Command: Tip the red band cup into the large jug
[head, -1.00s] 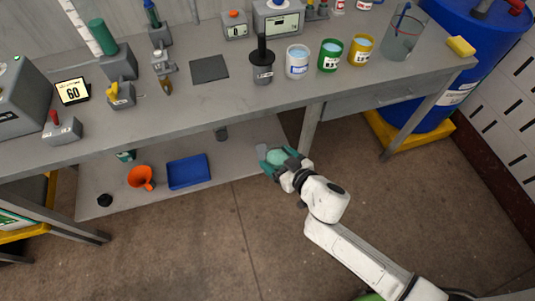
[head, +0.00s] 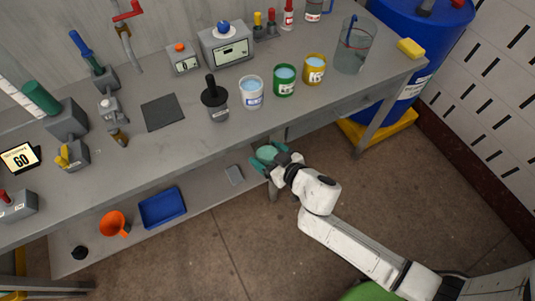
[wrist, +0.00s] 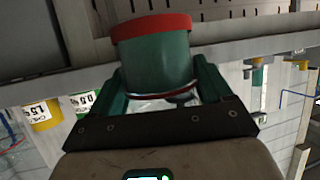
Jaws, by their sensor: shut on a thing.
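My gripper (head: 267,154) is in front of the bench's front edge, shut on a cup. In the wrist view the cup (wrist: 155,58) is dark green with a red band, between the two green fingers (wrist: 157,88). That view is upside down, so the band is at the cup's lower end and the cup looks about upright. In the head view the cup shows only as a small pale-green patch. Its contents are unclear. The large jug (head: 360,58), clear with a blue rod in it, stands on the bench at the right, apart from my gripper.
White (head: 251,98), green (head: 284,87) and yellow (head: 314,76) cups stand on the bench (head: 185,150) left of the jug. A yellow sponge (head: 411,48) lies right of it. A blue drum (head: 420,35) stands behind. A blue tray (head: 162,208) and orange funnel (head: 113,223) are on the lower shelf.

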